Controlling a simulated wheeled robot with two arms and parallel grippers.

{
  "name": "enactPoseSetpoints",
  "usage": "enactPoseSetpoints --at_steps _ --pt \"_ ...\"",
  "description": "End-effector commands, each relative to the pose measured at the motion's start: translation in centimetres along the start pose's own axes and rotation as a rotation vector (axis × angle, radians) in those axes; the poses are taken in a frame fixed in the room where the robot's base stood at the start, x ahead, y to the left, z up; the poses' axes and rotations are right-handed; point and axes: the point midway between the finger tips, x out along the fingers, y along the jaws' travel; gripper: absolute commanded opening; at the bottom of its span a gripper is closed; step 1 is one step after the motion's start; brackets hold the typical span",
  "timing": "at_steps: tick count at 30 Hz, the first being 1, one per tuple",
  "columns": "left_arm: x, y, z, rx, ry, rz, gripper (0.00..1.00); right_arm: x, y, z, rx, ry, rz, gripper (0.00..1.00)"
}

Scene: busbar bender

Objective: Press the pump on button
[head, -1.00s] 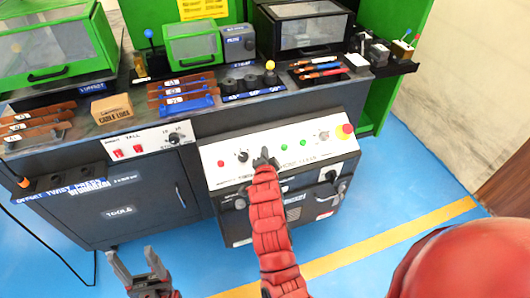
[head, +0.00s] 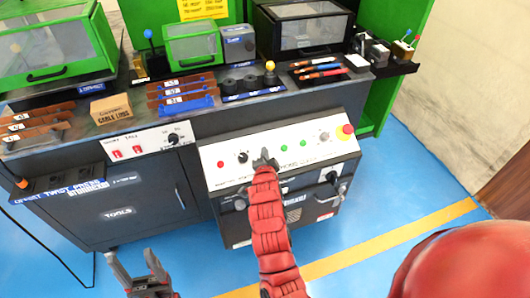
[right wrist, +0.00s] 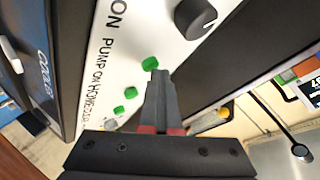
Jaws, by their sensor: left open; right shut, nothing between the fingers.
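The white control panel (head: 215,180) is on the front of the low dark cabinet. In the right wrist view, a green button (right wrist: 149,63) sits level with the "PUMP ON" lettering. My right gripper (right wrist: 158,76) is shut and empty, its tips right beside this button's lower edge; I cannot tell whether they touch it. In the head view my right gripper (head: 265,158) hides that part of the panel. Two more green buttons, (head: 284,149) and (head: 302,142), show to its right. My left gripper (head: 136,267) is open and empty, low over the floor.
The panel also has a red button (head: 221,164), a black knob (head: 242,157) and a red emergency stop (head: 345,130). In the right wrist view a large black knob (right wrist: 195,17) is near the tips. Blue floor (head: 380,215) in front is clear.

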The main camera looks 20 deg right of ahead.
Motion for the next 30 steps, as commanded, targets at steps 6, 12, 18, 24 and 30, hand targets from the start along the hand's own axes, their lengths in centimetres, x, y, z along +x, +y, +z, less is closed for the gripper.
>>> enactPoseSetpoints --at_steps 6,12,18,24,30 --pt "0.5 0.0 -0.1 0.0 0.0 0.0 0.64 -0.8 -0.7 -0.5 0.0 -0.001 -0.001 0.0" --pt "0.6 0.0 -0.1 0.0 0.0 0.0 0.64 -1.2 -0.9 -0.8 0.0 -0.001 0.0 0.0" --pt "0.6 0.0 -0.1 0.0 0.0 0.0 0.64 -1.2 -0.9 -0.8 0.0 -0.001 0.0 0.0" --pt "1.0 -0.1 -0.2 0.0 0.0 0.0 0.64 -1.7 -1.4 -1.2 0.0 -0.001 -0.001 0.0" --pt "2.0 -0.1 -0.3 0.0 0.0 0.0 0.64 -3.1 -2.5 -2.3 0.002 -0.001 -0.001 0.0"
